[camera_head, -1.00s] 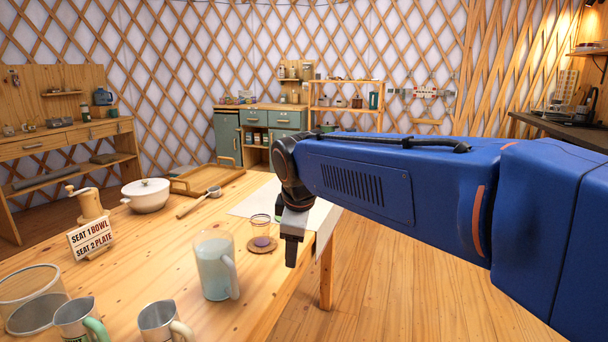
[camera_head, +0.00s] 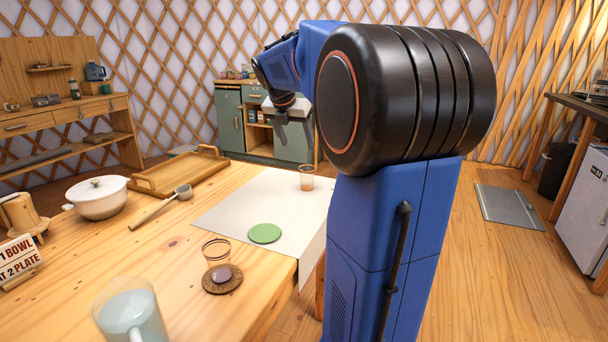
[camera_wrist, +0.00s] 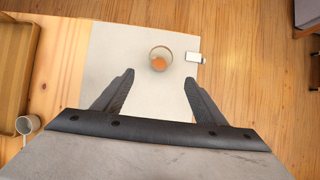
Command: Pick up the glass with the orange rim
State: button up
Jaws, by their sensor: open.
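A clear glass with an orange tint (camera_head: 306,179) stands upright on the pale cloth (camera_head: 222,212), near the table's right edge. In the wrist view the glass (camera_wrist: 160,58) is seen from above, with orange at its bottom; its rim colour is hard to tell. My gripper (camera_wrist: 158,80) is open and empty, with the glass ahead of and between the fingertips, apart from them. In the head view my gripper (camera_head: 284,128) hangs above the cloth's far side, partly hidden by my arm.
A small white object (camera_wrist: 195,57) lies close right of the glass. A green disc (camera_head: 265,233) lies on the cloth. A wooden tray (camera_head: 180,172), ladle (camera_head: 160,208), white pot (camera_head: 97,198) and jug (camera_head: 130,312) stand to the left. The floor is open right of the table.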

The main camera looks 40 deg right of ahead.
aim_at(306, 169)
jog(key=x, duration=1.7)
jog(key=shift+s+f, duration=0.15)
jog(key=c, duration=1.2)
